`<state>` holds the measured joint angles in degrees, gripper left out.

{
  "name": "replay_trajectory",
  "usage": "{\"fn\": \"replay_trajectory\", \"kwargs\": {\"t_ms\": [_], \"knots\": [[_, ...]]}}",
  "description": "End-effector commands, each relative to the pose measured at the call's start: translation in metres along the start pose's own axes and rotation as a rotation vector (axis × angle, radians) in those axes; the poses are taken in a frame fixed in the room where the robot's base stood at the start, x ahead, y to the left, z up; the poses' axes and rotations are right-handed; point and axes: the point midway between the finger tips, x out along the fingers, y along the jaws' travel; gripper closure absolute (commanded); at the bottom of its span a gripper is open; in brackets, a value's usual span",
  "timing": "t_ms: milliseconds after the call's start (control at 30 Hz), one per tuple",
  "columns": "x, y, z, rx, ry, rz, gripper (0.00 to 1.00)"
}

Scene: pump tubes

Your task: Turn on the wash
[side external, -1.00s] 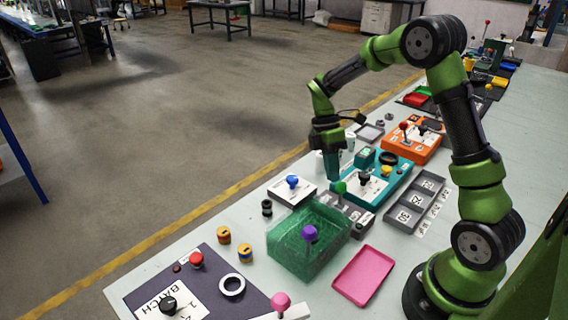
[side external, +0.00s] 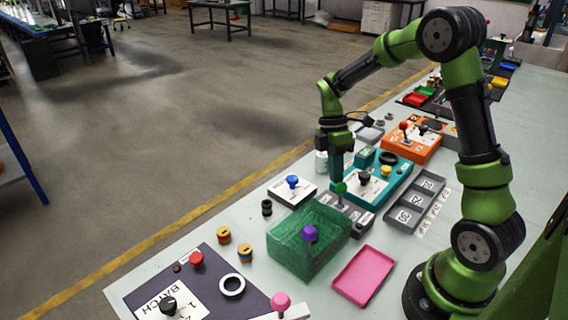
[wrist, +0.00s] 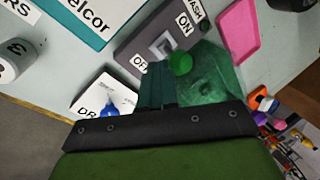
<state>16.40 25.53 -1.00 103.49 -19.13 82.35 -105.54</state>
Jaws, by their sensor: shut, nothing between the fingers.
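The wash switch is a grey box (wrist: 130,45) with a WASH label, an ON label (wrist: 184,24) and an OFF label (wrist: 138,62). Its lever ends in a green ball knob (wrist: 180,63) and rises from a pale square base between the labels. In the side view the knob (side external: 341,188) is just below my fingertips. My gripper (wrist: 158,68) is shut and empty, with its fingertips beside the knob on the OFF-label side. I cannot tell whether they touch it, or which way the lever leans.
A green translucent bin (side external: 290,245) stands close in front of the switch. A teal panel (side external: 392,180) with a black knob is behind it. A white box with a blue knob (side external: 292,181) is to the left, and grey trays (side external: 414,200) and a pink tray (side external: 363,275) are to the right.

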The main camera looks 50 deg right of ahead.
Motion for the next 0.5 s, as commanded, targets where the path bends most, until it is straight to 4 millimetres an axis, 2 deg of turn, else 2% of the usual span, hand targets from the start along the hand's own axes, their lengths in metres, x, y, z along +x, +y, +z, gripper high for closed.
{"fn": "replay_trajectory", "kwargs": {"t_ms": [500], "knots": [[0.001,-0.019,0.009,-0.027,0.079,0.158,1.0]]}}
